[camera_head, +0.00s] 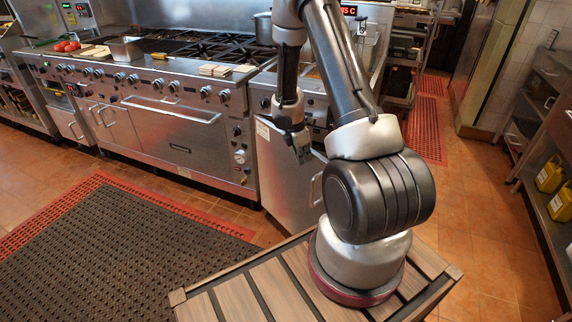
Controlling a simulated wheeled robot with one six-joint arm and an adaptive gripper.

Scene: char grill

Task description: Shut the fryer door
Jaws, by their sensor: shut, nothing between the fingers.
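The fryer door (280,190) is a plain steel panel below the fryer (311,103), right of the range. Its top edge slants out toward me, so it appears to stand open, swung out from the fryer front. Its bar handle (315,188) is at its right edge. My gripper (303,157) points down in front of the upper part of the door, with its fingers shut and empty. It is above and left of the handle. I cannot tell whether it touches the door. My arm hides part of the fryer and the space right of the door.
The range (180,140) with its oven stands left of the door. A black mat (120,250) covers the floor at the left front. Shelves with yellow containers (549,177) line the right wall. The tiled floor (465,210) right of my arm is clear.

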